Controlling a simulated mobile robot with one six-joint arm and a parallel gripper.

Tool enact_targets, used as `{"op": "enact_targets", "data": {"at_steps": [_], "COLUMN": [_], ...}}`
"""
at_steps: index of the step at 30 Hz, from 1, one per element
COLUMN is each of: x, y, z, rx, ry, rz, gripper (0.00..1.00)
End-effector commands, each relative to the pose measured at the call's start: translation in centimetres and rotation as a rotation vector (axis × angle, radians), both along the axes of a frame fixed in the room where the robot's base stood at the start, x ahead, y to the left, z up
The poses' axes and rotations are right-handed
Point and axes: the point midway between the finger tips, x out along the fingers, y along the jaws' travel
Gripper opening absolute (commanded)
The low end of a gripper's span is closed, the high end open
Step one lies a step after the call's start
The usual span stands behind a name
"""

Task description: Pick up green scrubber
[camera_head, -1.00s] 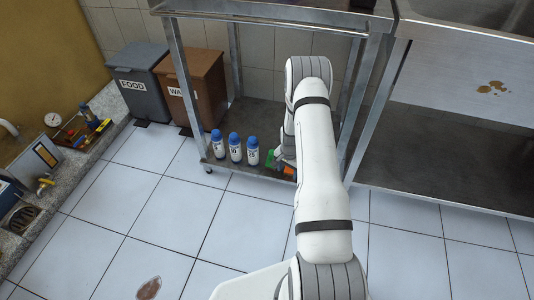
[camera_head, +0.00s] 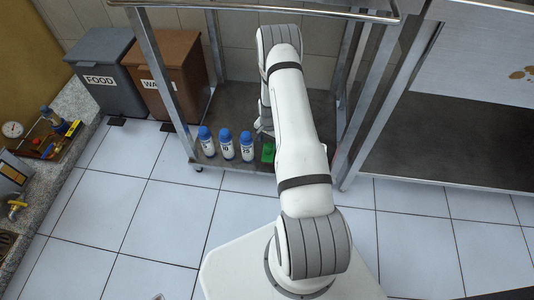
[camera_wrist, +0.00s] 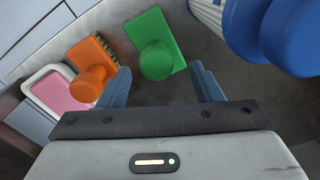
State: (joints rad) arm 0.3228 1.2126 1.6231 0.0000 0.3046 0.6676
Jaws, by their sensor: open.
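The green scrubber (camera_wrist: 158,52) lies on the lower shelf in the wrist view, a flat block with a round knob on top. My gripper (camera_wrist: 162,88) is open, its two blue-grey fingers spread, with the scrubber just ahead and between their tips. Nothing is held. In the head view the green scrubber (camera_head: 268,152) shows as a small patch beside the bottles, and my arm covers much of the area to its right; the gripper there is mostly hidden.
An orange brush (camera_wrist: 94,70) and a white tray with pink inside (camera_wrist: 62,92) lie left of the scrubber in the wrist view. Blue-capped bottles (camera_head: 226,148) stand close on its other side. Cart posts (camera_head: 163,80) frame the shelf.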

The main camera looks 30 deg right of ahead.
Motion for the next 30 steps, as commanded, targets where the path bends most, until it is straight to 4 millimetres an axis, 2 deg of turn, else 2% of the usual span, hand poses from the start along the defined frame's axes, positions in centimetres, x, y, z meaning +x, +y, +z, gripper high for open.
{"op": "enact_targets", "data": {"at_steps": [3,7,15,30], "x": [-0.5,-0.6,-0.5,-0.5], "y": [0.3,0.4,0.4,0.5], "z": [-2.3,-4.1,-4.4,-4.3], "rx": [0.001,0.0,0.001,0.0], "ry": [0.004,0.001,0.001,0.001], "rz": [0.001,0.001,0.002,0.003], "gripper": [0.59,0.59,0.59,0.19]}}
